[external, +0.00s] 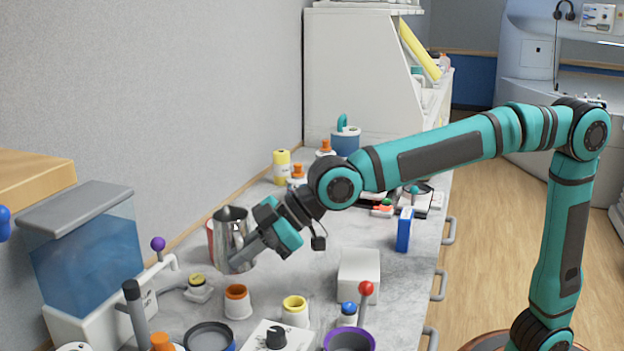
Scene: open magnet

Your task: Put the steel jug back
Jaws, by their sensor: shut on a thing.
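The steel jug (231,229) is a shiny metal pitcher, upright at the back left of the grey counter in the external view. My gripper (240,262) reaches down to it from the right and is shut on it at its lower right side. The jug's right side is partly hidden by the gripper. I cannot tell whether its base touches the counter. A red-orange item shows just behind its left edge.
An orange-rimmed cup (237,302), a yellow-rimmed cup (295,311) and a white box (359,277) stand in front. A blue water tank (85,262) is at left. A blue box (404,230) stands near the right edge. Yellow and orange-topped bottles are behind.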

